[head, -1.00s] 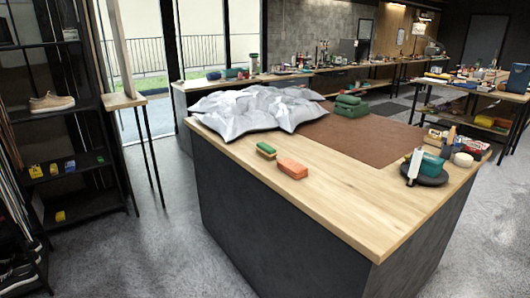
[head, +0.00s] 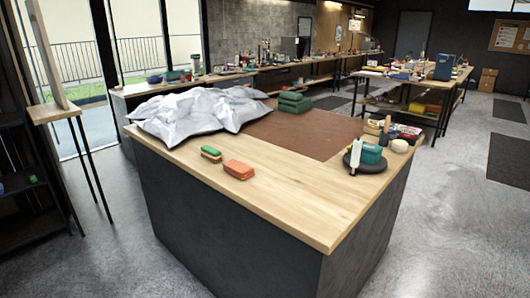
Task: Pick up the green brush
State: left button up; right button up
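A small green brush (head: 211,153) with a pale edge along its side lies on the wooden top of the workbench (head: 290,195), near its left front edge. An orange block (head: 239,170) lies just to the right of it and nearer to me, apart from it. A crumpled silver-grey sheet or bag (head: 190,113) covers the bench's back left, behind the brush. Neither of my grippers shows in the head view.
Folded green cloths (head: 294,103) sit at the back of a brown mat (head: 310,133). A dark round stand (head: 365,165) with a teal item and a white upright item stands at the right. The front right of the benchtop is bare. A narrow side table (head: 55,112) stands at the left.

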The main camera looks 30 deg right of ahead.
aim_at(208, 152)
jog(key=i+j+z, duration=0.15)
jog(key=i+z, duration=0.15)
jog(key=z, duration=0.15)
jog(key=i+j+z, duration=0.2)
jog(key=z, duration=0.3)
jog(key=i+j+z, duration=0.3)
jog(key=z, duration=0.15)
jog(key=j, duration=0.1)
